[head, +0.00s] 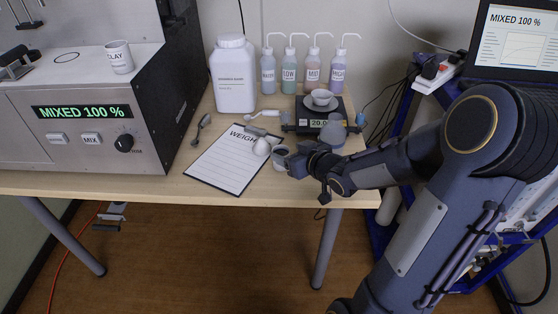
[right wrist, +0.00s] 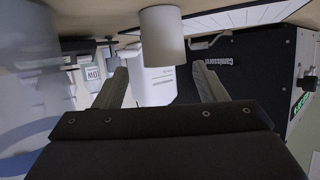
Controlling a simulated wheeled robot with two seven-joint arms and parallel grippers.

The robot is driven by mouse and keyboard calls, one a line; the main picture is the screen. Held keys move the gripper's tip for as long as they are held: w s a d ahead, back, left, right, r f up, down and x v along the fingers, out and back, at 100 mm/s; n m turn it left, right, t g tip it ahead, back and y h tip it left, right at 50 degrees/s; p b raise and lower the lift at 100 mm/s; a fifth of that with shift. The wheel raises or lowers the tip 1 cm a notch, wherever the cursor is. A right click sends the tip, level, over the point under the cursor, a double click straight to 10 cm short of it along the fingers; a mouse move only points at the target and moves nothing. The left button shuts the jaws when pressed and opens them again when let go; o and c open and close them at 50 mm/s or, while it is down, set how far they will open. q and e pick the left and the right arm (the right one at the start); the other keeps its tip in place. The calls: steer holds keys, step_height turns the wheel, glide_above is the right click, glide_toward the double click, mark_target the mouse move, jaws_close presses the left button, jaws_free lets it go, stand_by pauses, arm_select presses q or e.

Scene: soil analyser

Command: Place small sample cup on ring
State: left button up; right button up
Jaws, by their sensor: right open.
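In the right wrist view a white cup (right wrist: 162,38) shows beyond the two spread fingers of my right gripper (right wrist: 162,80), with nothing between the fingertips. A dark ring (head: 66,57) lies on the analyser's pale top, and a white cup marked CLAY (head: 119,58) stands to its right. My left gripper is not in view.
The analyser (head: 80,130) fills the left side.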

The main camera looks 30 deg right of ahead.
mark_target(277, 149)
steer(key=x, duration=0.2)
steer(key=b+x, duration=0.1)
steer(key=x, duration=0.3)
steer(key=shift+w+a+f, duration=0.25)
steer(key=shift+a, duration=0.05)
steer(key=c, duration=1.1)
steer(key=shift+c, duration=0.2)
steer(key=shift+r, duration=0.15)
